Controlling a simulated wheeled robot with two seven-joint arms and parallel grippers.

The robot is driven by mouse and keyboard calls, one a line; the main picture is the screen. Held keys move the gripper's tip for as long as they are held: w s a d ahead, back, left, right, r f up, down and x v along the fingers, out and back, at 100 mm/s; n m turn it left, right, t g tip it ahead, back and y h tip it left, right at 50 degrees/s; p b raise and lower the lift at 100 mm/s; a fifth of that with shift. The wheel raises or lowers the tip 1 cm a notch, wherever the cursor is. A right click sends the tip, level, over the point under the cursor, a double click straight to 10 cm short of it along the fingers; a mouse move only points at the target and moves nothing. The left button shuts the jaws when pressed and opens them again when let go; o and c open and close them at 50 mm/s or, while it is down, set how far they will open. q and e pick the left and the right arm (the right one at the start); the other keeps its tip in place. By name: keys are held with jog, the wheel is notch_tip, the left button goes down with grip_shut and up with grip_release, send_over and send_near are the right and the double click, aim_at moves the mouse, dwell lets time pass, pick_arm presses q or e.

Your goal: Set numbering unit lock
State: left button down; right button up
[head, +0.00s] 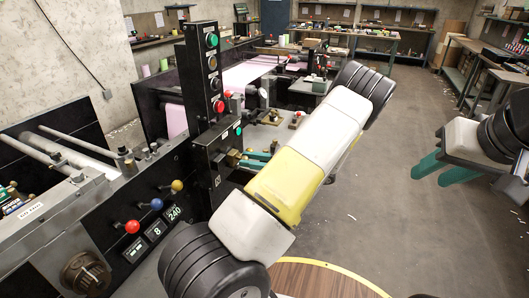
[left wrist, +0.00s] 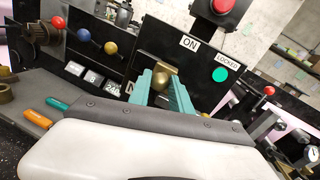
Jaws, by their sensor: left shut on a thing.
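The numbering unit lock is a black box (head: 222,148) on the machine's front, with a brass knob (left wrist: 162,78). In the left wrist view, "ON" and "LOCKED" labels and a lit green lamp (left wrist: 220,74) are on its face. My left gripper (left wrist: 165,88) has its teal fingers shut on the brass knob, one on each side. In the head view the fingers of my left gripper (head: 256,160) reach left to the knob, partly hidden by my forearm. My right gripper (head: 418,184) is at the right, in the air, its teal fingers apart and empty.
Red (head: 132,227), blue (head: 157,204) and yellow (head: 177,185) ball knobs sit on the left panel beside number displays. A control post (head: 202,75) with buttons stands above the lock box. Orange and teal handles (left wrist: 38,118) lie left.

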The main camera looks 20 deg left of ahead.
pick_arm(q)
jog(key=c, duration=1.2)
grip_release()
jog(key=shift+w, duration=0.25)
jog(key=d, duration=0.5)
jog(key=w+d, duration=0.1)
jog(key=d, duration=0.1)
jog(key=shift+d, duration=0.4)
jog(key=s+d+r+n+t+h, duration=0.2)
jog(key=s+r+n+h, duration=0.2)
jog(key=s+r+h, duration=0.2)
jog(key=s+d+r+n+t+h, duration=0.3)
jog(key=s+r+n+h, duration=0.2)
jog(key=s+r+h, duration=0.2)
jog(key=s+d+r+n+t+h, duration=0.2)
jog(key=s+r+n+t+h, duration=0.1)
jog(key=s+r+h, duration=0.4)
jog(key=shift+s+d+r+n, duration=0.2)
jog(key=shift+s+r+n, duration=0.25)
jog(key=shift+s+r, duration=0.1)
jog(key=shift+s+d+r+n, duration=0.15)
jog(key=shift+s+r+n, duration=0.3)
jog(key=shift+s+r, duration=0.1)
